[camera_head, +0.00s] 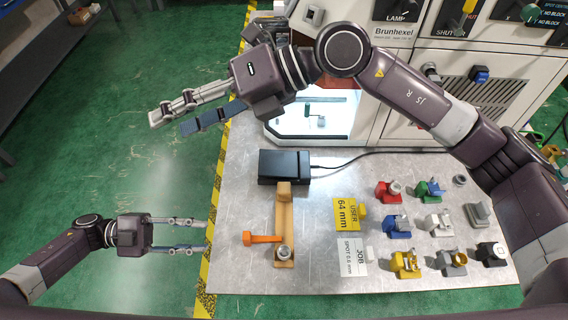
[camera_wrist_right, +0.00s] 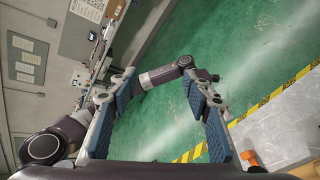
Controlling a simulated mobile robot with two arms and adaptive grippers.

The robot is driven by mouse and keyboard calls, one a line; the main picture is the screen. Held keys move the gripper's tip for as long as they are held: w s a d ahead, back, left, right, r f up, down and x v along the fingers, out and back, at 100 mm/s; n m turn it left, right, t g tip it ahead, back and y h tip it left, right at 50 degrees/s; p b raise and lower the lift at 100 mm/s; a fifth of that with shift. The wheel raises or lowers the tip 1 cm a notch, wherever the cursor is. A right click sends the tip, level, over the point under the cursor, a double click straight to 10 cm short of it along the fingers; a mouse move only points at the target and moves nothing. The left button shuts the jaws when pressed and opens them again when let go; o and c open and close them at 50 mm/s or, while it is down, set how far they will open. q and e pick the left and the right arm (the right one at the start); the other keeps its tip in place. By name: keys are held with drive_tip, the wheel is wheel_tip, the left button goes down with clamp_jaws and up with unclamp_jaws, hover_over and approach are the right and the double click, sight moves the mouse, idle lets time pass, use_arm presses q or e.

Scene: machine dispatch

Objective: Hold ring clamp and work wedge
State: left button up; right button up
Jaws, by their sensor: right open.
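A long tan wooden piece, apparently the ring clamp (camera_head: 284,215), lies on the metal bench top, with a round metal part (camera_head: 283,252) at its near end. An orange T-shaped piece (camera_head: 262,239), possibly the wedge, lies against its left side near that end. An orange bit also shows at the lower right of the right wrist view (camera_wrist_right: 248,157). My left gripper (camera_head: 205,235) is open and empty, left of the clamp beside the bench edge. My right gripper (camera_head: 175,117) is open and empty above the floor, up and left of the clamp; its blue pads (camera_wrist_right: 165,105) stand apart.
A black box (camera_head: 284,165) with a cable sits at the clamp's far end. A yellow card (camera_head: 345,214) and white card (camera_head: 352,257) lie to the right, then several small coloured holders (camera_head: 397,225). A machine stands behind. Yellow-black tape (camera_head: 211,220) marks the bench's left edge; green floor lies beyond.

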drive_tip(key=w+d+f+m+h, duration=0.1)
drive_tip(key=d+f+m+h, duration=0.15)
drive_tip(key=f, duration=0.45)
drive_tip(key=w+d+f+m+h, duration=0.1)
drive_tip(key=w+d+f+h, duration=0.1)
drive_tip(key=d+f+h, duration=0.3)
drive_tip(key=m+t+h, duration=0.2)
drive_tip(key=m+h, duration=0.2)
drive_tip(key=h, duration=0.2)
hover_over(284, 183)
wheel_tip(284, 183, down, 8)
drive_tip(key=shift+f, duration=0.25)
wheel_tip(284, 183, down, 7)
drive_tip(key=shift+f, duration=0.2)
clamp_jaws()
